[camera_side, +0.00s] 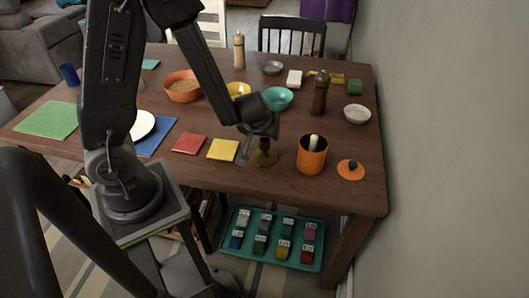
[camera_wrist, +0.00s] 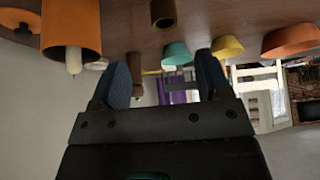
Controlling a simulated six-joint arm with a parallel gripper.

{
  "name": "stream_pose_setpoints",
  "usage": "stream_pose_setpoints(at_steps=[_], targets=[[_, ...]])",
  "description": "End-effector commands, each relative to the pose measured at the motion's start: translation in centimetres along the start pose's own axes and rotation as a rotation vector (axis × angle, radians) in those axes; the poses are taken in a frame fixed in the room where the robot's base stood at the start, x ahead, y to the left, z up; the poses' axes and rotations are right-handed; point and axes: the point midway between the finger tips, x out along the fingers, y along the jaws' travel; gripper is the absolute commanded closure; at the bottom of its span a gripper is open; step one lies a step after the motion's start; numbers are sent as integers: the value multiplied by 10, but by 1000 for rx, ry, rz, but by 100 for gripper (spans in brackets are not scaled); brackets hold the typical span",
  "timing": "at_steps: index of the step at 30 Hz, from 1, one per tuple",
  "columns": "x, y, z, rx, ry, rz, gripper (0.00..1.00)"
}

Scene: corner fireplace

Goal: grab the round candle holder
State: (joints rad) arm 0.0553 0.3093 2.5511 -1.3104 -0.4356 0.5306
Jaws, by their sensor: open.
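The round candle holder (camera_side: 264,157) is a small olive-brown stand with a round base. It stands upright on the table near the front edge, partly covered from above by my gripper. In the wrist view, which appears upside down, a brown cylinder (camera_wrist: 163,13) at the top edge looks like its upper part; the rest is cut off. My gripper (camera_side: 244,152) is just left of the holder in the side view and close to it. In the wrist view its two blue-padded fingers (camera_wrist: 163,72) are apart with nothing between them; the cylinder lies beyond their tips, not between them.
An orange canister (camera_side: 311,158) with a pale stick in it stands right of the holder, with an orange lid (camera_side: 350,170) beyond. Yellow (camera_side: 223,150) and red (camera_side: 189,144) squares lie left. A teal bowl (camera_side: 278,98) and dark mill (camera_side: 320,93) stand behind.

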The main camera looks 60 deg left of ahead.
Motion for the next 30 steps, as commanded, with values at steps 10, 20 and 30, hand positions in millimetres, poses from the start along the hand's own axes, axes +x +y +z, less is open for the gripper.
stream_pose_setpoints(at_steps=[10,20,30], targets=[[51,-2,1,-2,-4,1,30],[79,-1,1,-3,-2,6,30],[120,-7,2,-3,-3,6,30]])
